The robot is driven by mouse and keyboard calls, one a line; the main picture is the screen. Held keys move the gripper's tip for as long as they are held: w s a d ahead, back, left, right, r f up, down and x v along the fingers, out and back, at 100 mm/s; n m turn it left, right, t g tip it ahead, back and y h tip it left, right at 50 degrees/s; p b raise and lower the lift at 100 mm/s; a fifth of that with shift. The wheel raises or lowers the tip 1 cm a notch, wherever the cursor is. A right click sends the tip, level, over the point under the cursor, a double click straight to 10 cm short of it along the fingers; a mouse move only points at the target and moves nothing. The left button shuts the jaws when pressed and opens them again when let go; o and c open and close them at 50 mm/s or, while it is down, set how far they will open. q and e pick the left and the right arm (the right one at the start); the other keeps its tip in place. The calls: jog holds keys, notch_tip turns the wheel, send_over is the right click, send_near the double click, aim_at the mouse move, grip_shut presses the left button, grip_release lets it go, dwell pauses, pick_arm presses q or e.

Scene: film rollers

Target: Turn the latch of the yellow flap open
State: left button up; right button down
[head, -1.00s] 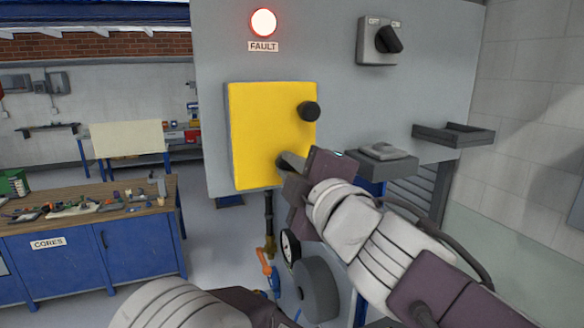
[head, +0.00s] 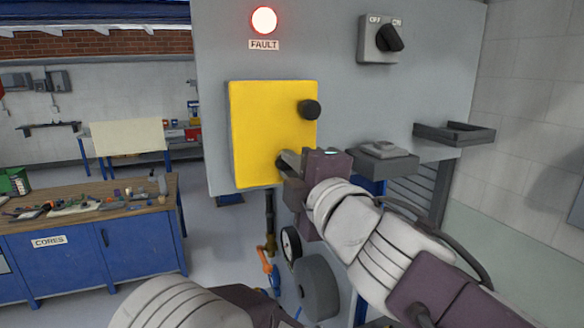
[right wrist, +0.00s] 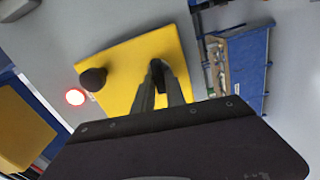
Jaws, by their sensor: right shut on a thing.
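The yellow flap (head: 265,125) is a closed square panel on the grey machine front. A round black knob (head: 309,110) sits near its upper right edge. My right gripper (head: 288,160) is at the flap's lower right part, shut on a small dark latch that its fingers mostly hide. In the right wrist view the flap (right wrist: 125,65) and the knob (right wrist: 93,80) show again, and the gripper's fingers (right wrist: 160,75) meet at the flap's face. My left gripper is out of view.
A red lit lamp (head: 264,20) labelled FAULT is above the flap. A rotary OFF/ON switch (head: 388,38) is at the upper right. A grey ledge (head: 381,162) and a shallow tray (head: 454,133) stick out at the right. A blue bench (head: 90,245) stands at the left.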

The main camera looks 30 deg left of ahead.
jog(key=c, duration=1.4)
grip_release()
jog(key=shift+w+a, duration=0.1)
jog(key=b+v, duration=0.1)
jog(key=v, duration=0.8)
jog(key=shift+b, duration=0.3)
jog(key=shift+a+f, duration=0.1)
